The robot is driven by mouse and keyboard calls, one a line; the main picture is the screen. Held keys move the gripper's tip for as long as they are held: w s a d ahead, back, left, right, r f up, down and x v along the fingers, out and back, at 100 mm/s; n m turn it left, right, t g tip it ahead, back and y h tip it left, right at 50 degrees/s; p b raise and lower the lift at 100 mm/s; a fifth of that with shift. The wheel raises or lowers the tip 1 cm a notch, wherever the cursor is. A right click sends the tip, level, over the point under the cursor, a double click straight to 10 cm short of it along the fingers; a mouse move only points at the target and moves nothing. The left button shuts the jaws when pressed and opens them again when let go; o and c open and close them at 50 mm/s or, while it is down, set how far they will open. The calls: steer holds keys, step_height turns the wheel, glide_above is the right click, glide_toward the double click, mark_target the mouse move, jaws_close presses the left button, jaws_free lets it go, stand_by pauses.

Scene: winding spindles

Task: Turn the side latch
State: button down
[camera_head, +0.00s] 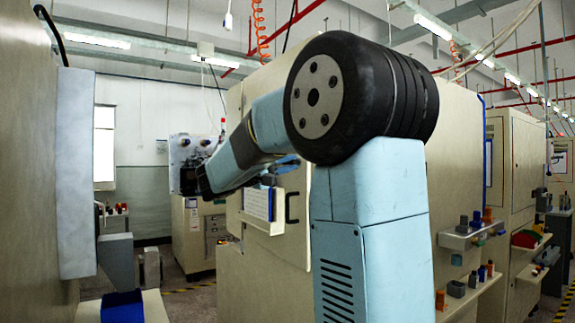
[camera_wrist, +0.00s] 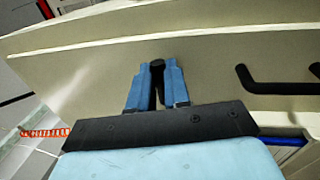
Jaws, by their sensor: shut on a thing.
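The side latch (camera_wrist: 157,67) shows in the wrist view as a small dark piece on the beige cabinet's face. My gripper (camera_wrist: 157,75) has its two blue fingers closed on it, one on each side. Most of the latch is hidden between the fingers, so its angle is hard to tell. In the head view my arm reaches left across the cabinet (camera_head: 231,240), and the latch cannot be made out there.
A black handle (camera_wrist: 280,84) stands out from the cabinet to the right of my fingers in the wrist view. A document holder (camera_head: 258,203) hangs beside it in the head view. Another machine panel (camera_head: 35,180) stands close on the left.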

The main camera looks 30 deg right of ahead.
steer(key=shift+f+m, duration=0.3)
steer(key=c, duration=1.1)
jaws_free()
steer(key=shift+r, duration=0.15)
steer(key=a+f, duration=0.2)
steer(key=a, duration=1.1)
steer(key=shift+s+a+f, duration=0.2)
steer(key=shift+f, duration=0.2)
